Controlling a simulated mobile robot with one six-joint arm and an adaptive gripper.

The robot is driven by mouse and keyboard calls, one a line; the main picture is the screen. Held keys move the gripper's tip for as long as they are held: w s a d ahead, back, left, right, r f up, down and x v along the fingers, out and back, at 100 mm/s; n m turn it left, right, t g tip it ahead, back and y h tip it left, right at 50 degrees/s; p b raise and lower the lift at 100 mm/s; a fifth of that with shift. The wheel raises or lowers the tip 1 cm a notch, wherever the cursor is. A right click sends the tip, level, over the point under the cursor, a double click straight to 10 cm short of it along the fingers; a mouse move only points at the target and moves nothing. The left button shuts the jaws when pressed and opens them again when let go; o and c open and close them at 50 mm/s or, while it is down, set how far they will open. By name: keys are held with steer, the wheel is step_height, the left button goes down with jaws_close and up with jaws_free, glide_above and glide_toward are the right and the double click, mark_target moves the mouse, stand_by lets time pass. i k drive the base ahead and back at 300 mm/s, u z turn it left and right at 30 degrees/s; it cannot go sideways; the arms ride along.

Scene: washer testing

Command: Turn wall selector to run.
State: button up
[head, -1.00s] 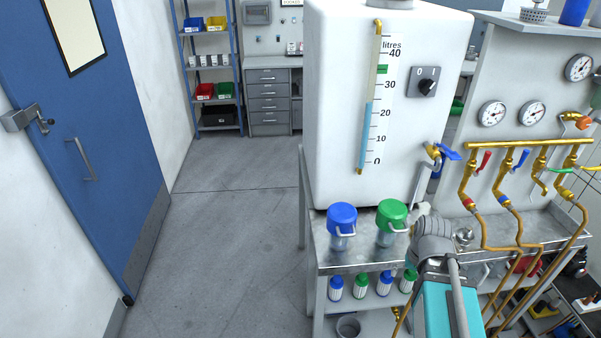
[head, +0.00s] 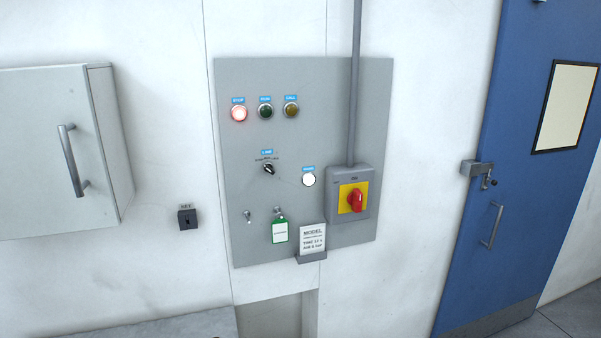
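A grey control panel (head: 235,215) is fixed to the white wall in the middle of the head view. A small black selector knob (head: 268,169) sits on it under a blue label. The lettering round the knob is too small to read, and its pointer seems to slant up to the left. Above it are three lamps: a lit red one (head: 239,114), a dark green one (head: 265,111) and a dull amber one (head: 291,110). A red rotary handle (head: 355,200) sits on a yellow plate at the panel's right. My gripper is not in view.
A white round button (head: 308,180), a green tag (head: 280,231) and a printed card (head: 312,238) are on the panel. A blue door (head: 510,200) stands shut at the right.

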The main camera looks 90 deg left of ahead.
mark_target(268, 168)
steer(key=u, duration=3)
